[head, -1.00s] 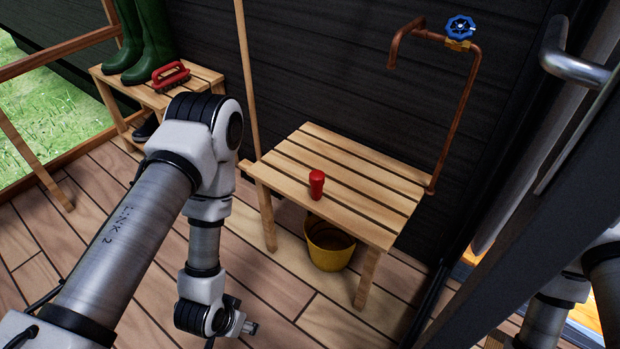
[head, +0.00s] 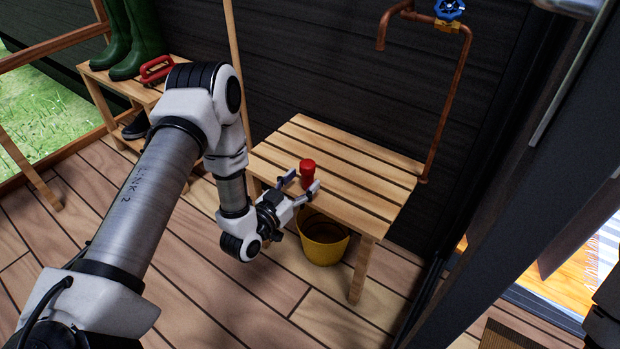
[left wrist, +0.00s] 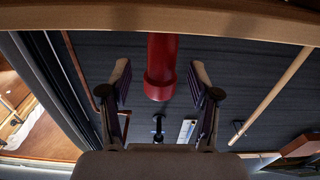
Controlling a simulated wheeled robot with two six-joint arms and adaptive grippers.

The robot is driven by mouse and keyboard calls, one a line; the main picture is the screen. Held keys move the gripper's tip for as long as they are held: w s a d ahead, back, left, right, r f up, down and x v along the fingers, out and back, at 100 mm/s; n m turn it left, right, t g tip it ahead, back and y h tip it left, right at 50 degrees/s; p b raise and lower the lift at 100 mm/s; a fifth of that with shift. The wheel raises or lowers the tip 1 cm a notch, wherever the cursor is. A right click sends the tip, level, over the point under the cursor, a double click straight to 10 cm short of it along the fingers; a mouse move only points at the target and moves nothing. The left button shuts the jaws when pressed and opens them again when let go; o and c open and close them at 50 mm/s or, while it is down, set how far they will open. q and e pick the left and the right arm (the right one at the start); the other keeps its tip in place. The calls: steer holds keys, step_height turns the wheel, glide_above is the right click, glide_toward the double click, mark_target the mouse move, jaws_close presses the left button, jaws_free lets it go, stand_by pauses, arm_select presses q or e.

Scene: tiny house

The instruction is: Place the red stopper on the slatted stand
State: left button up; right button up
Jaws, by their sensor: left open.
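The red stopper (head: 307,168) stands upright near the front left edge of a slatted wooden table (head: 350,175). My left gripper (head: 303,184) is open at that edge, its fingers pointing at the stopper. In the left wrist view, which looks upside down, the stopper (left wrist: 162,60) shows between the two spread fingers, with a gap on each side. My right gripper is not in view.
Green boots (head: 140,40) and a red-handled brush (head: 157,70) sit on the back-left stand. A yellow bucket (head: 323,240) is under the table. A pole (head: 236,80) stands behind my arm; a copper pipe (head: 447,110) rises at the table's right. The rest of the tabletop is clear.

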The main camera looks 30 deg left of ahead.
mark_target(304, 178)
arm_select(q)
steer(key=w, duration=0.2)
steer(key=shift+w+d+f+b, duration=0.15)
steer(key=shift+w+f+b, duration=0.05)
steer(key=shift+w+b, duration=0.2)
steer(key=shift+w+r, duration=0.1)
steer(key=shift+w, duration=0.05)
jaws_close()
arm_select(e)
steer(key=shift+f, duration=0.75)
arm_select(q)
steer(key=shift+r, duration=0.1)
